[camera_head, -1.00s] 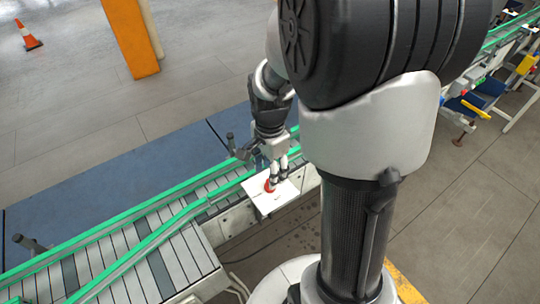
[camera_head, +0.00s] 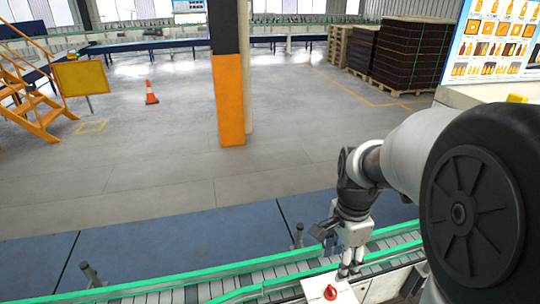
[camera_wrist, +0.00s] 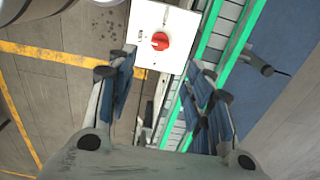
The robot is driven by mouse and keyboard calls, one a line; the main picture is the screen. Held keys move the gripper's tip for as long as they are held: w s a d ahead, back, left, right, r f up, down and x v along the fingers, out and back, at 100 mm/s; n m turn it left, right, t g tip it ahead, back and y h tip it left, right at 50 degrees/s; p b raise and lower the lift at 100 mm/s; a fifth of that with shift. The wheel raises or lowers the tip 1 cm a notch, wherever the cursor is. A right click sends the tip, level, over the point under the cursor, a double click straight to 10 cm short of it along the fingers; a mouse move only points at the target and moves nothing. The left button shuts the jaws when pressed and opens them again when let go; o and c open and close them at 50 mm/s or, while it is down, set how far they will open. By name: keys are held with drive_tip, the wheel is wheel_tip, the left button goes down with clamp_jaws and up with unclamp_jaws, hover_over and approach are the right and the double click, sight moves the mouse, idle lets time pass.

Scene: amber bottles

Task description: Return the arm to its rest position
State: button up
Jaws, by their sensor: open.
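My arm reaches in from the right side of the head view, bent downward at the wrist. My gripper (camera_head: 350,270) points down beside a white panel (camera_head: 344,292) with a red rotary knob (camera_head: 330,292). In the wrist view, the gripper's two fingers (camera_wrist: 160,90) stand wide apart with nothing between them. The white panel (camera_wrist: 178,22) and red knob (camera_wrist: 160,41) lie beyond the fingertips there, with a visible gap to the knob. The fingers are open and empty.
A conveyor with green rails (camera_head: 245,290) runs below the gripper. Blue floor mats (camera_head: 180,245) lie behind it. An orange pillar (camera_head: 229,100) stands mid-view, and a traffic cone (camera_head: 151,92) is on the open floor. Stacked dark crates (camera_head: 408,52) stand at the back right.

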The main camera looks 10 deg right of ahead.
drive_tip(key=s+a+f+n+t+b, duration=0.1)
drive_tip(key=s+a+n+t+b, duration=0.1)
drive_tip(key=s+a+n+b, duration=0.3)
drive_tip(key=s+a+f+n+t+b, duration=0.2)
drive_tip(key=s+a+n+b, duration=0.4)
drive_tip(key=n, duration=0.6)
drive_tip(key=s+b, duration=0.1)
drive_tip(key=s, duration=0.1)
drive_tip(key=shift+s+n+t, duration=0.3)
drive_tip(key=shift+s, duration=0.05)
drive_tip(key=shift+c, duration=0.6)
